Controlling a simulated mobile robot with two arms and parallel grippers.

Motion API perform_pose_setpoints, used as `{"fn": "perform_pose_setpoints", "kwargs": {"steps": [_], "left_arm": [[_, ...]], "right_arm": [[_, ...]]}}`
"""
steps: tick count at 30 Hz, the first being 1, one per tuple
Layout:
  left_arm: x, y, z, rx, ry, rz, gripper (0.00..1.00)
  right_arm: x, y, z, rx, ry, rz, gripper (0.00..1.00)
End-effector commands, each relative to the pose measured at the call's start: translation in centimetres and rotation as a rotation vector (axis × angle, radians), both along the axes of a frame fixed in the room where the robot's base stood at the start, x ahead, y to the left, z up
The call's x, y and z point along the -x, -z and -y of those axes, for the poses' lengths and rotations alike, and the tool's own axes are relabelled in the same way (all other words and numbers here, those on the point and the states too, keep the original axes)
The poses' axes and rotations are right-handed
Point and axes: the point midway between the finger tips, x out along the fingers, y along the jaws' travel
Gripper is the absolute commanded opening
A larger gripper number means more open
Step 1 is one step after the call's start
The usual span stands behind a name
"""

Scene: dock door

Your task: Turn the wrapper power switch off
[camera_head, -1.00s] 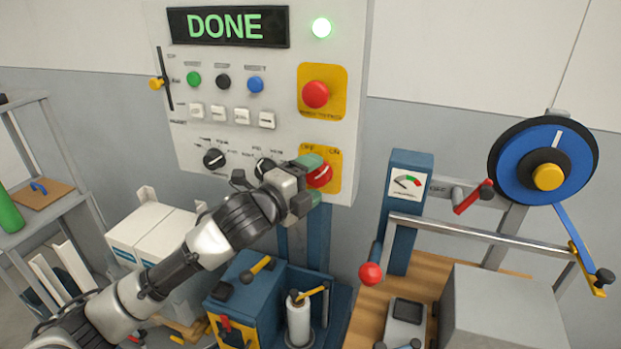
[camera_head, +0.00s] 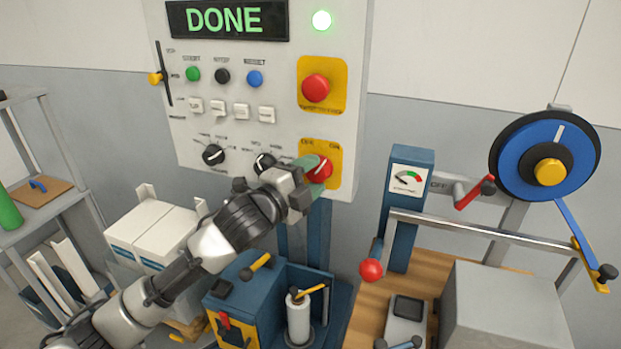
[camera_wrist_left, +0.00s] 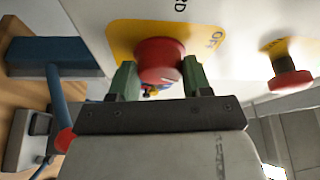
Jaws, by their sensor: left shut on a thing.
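The wrapper power switch (camera_head: 321,168) is a red rotary knob on a yellow plate at the lower right of the control panel. Its white mark leans toward the upper right, on the ON side. My left gripper (camera_head: 312,169) is shut on this knob, with its green fingertips at the knob's sides. In the left wrist view the red knob (camera_wrist_left: 160,60) sits between the two green fingers (camera_wrist_left: 158,80), and part of the word OFF shows on the yellow plate. The gripper hides part of the knob in the head view. My right gripper is not in view.
Above the switch is a red stop button (camera_head: 316,88) on its own yellow plate. The panel display (camera_head: 228,20) reads DONE beside a lit green lamp (camera_head: 321,20). A black dial (camera_head: 264,163) is close left of the gripper.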

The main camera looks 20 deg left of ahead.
Motion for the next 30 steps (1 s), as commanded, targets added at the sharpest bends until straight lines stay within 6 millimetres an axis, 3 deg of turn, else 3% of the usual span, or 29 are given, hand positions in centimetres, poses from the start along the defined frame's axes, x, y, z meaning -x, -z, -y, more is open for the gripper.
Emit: {"fn": "perform_pose_setpoints", "kwargs": {"steps": [15, 30], "left_arm": [[0.0, 0.6, 0.2, 0.494, 0.001, -0.02, 0.25], [0.0, 0.6, 0.5, 0.968, -0.001, -0.038, 0.25]], "right_arm": [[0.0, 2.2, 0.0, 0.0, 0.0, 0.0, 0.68], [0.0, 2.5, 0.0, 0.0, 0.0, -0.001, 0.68]]}}
